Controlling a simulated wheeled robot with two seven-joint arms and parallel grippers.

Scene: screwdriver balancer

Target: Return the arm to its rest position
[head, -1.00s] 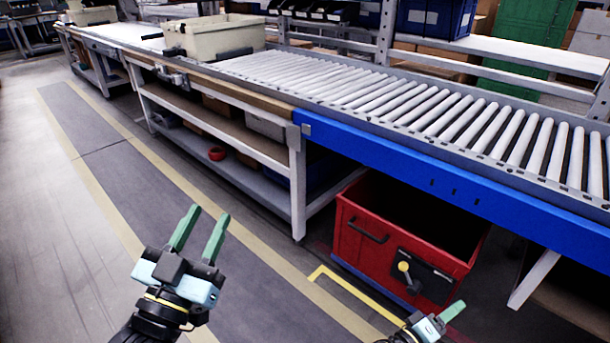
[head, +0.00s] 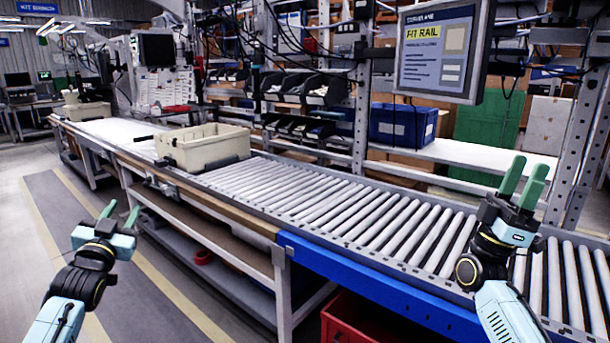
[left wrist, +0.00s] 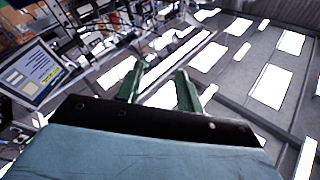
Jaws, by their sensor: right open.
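My left gripper (head: 122,208) is raised at the lower left of the head view, over the floor and apart from the workbench. Its two green fingers stand apart with nothing between them. They also show in the left wrist view (left wrist: 158,68), spread and empty, pointing up toward the ceiling lights. My right gripper (head: 529,164) is raised at the right of the head view, in front of the roller conveyor. Its green fingers point up and are open and empty.
The roller conveyor (head: 330,205) with its blue front rail (head: 375,282) runs across the middle. A beige bin (head: 205,150) stands on the line. A red crate (head: 350,325) is under the bench. A screen (head: 440,52) hangs at upper right. The floor at left is clear.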

